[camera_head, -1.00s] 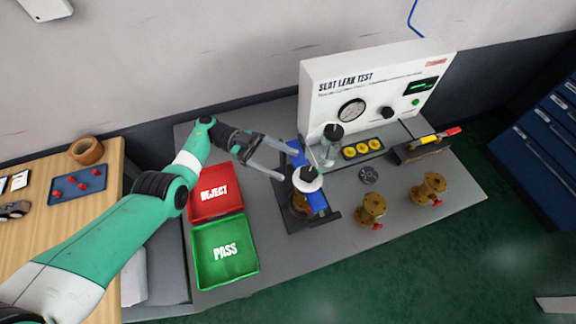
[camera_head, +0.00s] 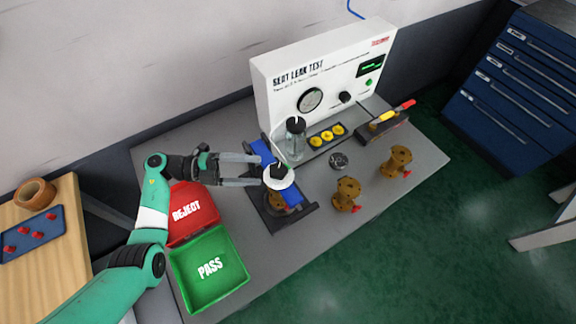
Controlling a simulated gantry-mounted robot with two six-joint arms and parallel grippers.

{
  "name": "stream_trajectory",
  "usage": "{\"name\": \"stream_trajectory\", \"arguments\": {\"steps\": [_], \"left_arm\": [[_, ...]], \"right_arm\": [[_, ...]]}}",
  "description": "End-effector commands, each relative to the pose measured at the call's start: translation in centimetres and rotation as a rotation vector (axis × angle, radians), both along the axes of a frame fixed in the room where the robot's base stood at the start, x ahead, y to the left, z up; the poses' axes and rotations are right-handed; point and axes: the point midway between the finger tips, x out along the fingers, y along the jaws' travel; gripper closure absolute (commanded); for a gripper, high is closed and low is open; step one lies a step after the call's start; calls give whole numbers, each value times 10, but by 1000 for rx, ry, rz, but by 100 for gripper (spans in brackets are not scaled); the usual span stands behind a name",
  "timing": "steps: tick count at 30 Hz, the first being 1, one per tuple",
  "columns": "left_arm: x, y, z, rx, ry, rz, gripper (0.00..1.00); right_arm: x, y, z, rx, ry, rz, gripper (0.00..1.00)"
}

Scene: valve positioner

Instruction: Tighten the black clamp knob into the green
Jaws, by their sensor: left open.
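A brass valve part (camera_head: 276,201) shows partly below the disc. My left gripper (camera_head: 260,170) comes in from the left with its two long grey fingers apart. Its fingertips are at the left edge of the knob and disc; I cannot tell whether they touch. My right gripper does not show.
A white seat leak test box (camera_head: 285,98) with gauge stands behind, with a clear black-capped bottle (camera_head: 295,145) close to the fixture. Red reject (camera_head: 205,232) and green pass (camera_head: 232,283) trays lie left. Two brass valves (camera_head: 347,194) (camera_head: 397,162) stand right.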

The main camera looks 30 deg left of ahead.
Motion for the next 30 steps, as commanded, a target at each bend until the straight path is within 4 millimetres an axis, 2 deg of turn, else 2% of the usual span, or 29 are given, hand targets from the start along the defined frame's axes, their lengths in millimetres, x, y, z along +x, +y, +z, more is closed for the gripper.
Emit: {"name": "stream_trajectory", "arguments": {"steps": [2, 6, 9, 13, 18, 23, 26, 30], "left_arm": [[-5, -4, -6, 176, -251, 38, 17], [-18, -11, 0, 573, -749, 106, 17], [-29, -16, 11, 837, -1035, 140, 17], [-42, -22, 26, 1109, -1296, 166, 17], [-49, -25, 37, 1268, -1433, 175, 17], [-46, -27, 37, 1272, -1439, 173, 17], [-37, -34, 37, 1269, -1441, 171, 17], [-14, -51, 36, 1267, -1443, 170, 17]], "right_arm": [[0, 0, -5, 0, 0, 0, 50], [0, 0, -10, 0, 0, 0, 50], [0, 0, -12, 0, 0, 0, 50], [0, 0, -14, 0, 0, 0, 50], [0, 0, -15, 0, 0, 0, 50], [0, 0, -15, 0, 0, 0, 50], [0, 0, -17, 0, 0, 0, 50], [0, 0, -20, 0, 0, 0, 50]]}}
